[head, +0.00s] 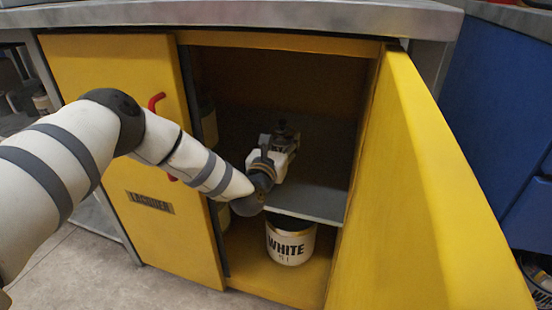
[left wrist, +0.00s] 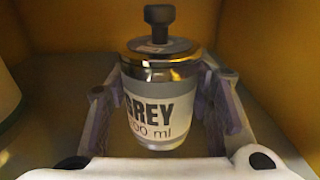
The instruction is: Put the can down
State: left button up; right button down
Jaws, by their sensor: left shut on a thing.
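A small can labelled GREY (left wrist: 158,108), with a shiny metal lid and a dark knob on top, stands upright between the fingers of my left gripper in the left wrist view. My left gripper (head: 284,146) is shut on it, inside the open yellow cabinet, over the grey inner shelf (head: 312,204). In the head view the can is mostly hidden by the gripper. I cannot tell whether its base touches the shelf. My right gripper is not in view.
A larger white tin labelled WHITE (head: 290,247) stands on the cabinet floor below the shelf. The yellow right door (head: 425,200) is swung open. The left panel, marked LACQUER (head: 150,203), borders the opening. Pale containers (head: 209,124) stand at the cabinet's left side.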

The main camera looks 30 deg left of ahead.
pick_arm(q)
jog(key=shift+f+b, duration=0.8)
jog(key=shift+f, duration=1.75)
jog(key=o, duration=1.3)
jog(key=shift+r, duration=0.1)
jog(key=shift+r, duration=0.15)
jog(key=shift+s+d+p, duration=0.1)
jog(key=shift+s+p, duration=0.2)
jog(key=shift+p, duration=0.05)
jog(key=p+v, duration=0.3)
jog(key=v, duration=0.7)
jog(key=shift+s+d, duration=0.1)
jog(key=shift+s, duration=0.6)
